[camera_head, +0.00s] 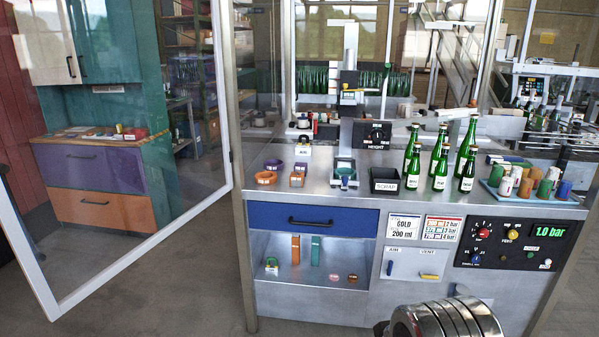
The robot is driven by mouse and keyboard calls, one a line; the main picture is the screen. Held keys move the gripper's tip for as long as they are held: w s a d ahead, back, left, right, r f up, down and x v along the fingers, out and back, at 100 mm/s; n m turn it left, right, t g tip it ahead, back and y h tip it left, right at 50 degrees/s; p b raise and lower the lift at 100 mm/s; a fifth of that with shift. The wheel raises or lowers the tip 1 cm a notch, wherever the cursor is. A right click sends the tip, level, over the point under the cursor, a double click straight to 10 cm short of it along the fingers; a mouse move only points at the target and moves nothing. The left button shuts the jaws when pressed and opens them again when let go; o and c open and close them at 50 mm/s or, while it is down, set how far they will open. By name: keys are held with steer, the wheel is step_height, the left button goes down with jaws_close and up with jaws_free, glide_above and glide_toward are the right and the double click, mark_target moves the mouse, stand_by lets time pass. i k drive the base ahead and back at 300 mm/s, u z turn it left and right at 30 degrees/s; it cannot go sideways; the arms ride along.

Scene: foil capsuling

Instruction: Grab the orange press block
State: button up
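Two orange blocks are in view, and I cannot tell which is the press block. A small orange block (297,180) with a pale label sits on the steel counter, just in front of a purple block (301,168). A tall, narrow orange block (295,249) stands upright in the open shelf below the blue drawer, beside a similar teal block (316,250). A ribbed metal part of my arm shows at the bottom edge, right of centre. My gripper's fingers are not visible, and nothing is seen touching either block.
An orange ring (266,178) and a purple ring (274,164) lie left of the counter blocks. A black scrap bin (385,181) and several green bottles (441,164) stand to the right. An open glass door (226,100) swings out at left. Floor in front is clear.

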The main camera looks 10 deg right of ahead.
mark_target(297, 178)
steer(key=z, duration=0.65)
steer(key=i, duration=2.25)
steer(key=u, duration=0.6)
